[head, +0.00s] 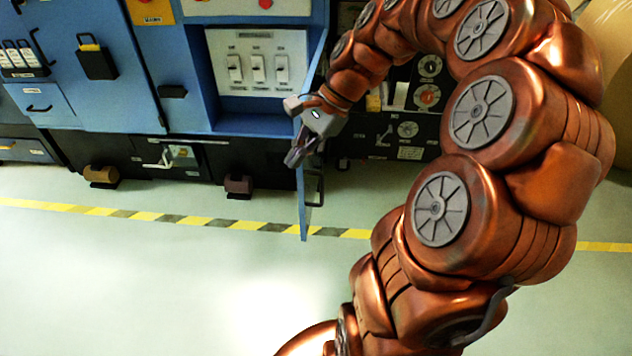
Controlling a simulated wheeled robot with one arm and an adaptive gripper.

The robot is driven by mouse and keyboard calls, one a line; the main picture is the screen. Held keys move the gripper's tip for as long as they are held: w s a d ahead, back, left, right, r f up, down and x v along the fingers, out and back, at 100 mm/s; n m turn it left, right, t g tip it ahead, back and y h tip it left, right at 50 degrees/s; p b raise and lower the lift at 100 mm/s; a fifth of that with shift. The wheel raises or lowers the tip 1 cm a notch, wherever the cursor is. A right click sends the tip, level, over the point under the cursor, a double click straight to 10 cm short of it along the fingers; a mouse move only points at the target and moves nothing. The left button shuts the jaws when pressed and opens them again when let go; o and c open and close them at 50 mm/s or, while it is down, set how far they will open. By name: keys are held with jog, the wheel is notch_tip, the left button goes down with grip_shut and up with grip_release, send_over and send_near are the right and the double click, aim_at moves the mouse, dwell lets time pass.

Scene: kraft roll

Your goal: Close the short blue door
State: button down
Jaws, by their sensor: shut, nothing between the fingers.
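The short blue door (313,212) stands open, swung out from the right side of a blue cabinet bay (258,62) that holds a row of white switches. I see the door nearly edge-on, as a narrow strip. My wrist crosses in front of it and hides its middle. My gripper (292,160) is shut and empty, pointing down and left. Its fingertips lie just left of the door's edge in the head view. I cannot tell whether they touch the door.
A tall blue cabinet (105,60) with a black padlock-like box stands left. Dark panels with dials (407,130) lie right of the door. Brown rolls (100,174) sit low by the base. The floor in front, with its yellow-black stripe (130,215), is clear.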

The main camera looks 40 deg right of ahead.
jog(key=w+d+f+m+t+b, duration=0.25)
jog(key=d+f+m, duration=0.25)
jog(key=d, duration=0.4)
jog(key=m+t+b, duration=0.2)
jog(key=m+b, duration=0.2)
jog(key=m, duration=0.2)
send_near(306, 170)
jog(key=s+d+r, duration=0.2)
jog(key=s+d, duration=0.3)
jog(key=b+x, duration=0.1)
jog(key=x, duration=0.3)
jog(key=w+r+x, duration=0.1)
jog(key=x, duration=0.3)
jog(key=a+b+x, duration=0.1)
jog(key=x, duration=0.3)
jog(key=shift+w+a+r+b, duration=0.1)
jog(key=shift+w+r+b, duration=0.05)
jog(key=shift+w+b, duration=0.2)
jog(key=shift+w+a, duration=0.25)
jog(key=shift+a, duration=0.05)
jog(key=shift+w+a+r, duration=0.1)
jog(key=shift+a, duration=0.05)
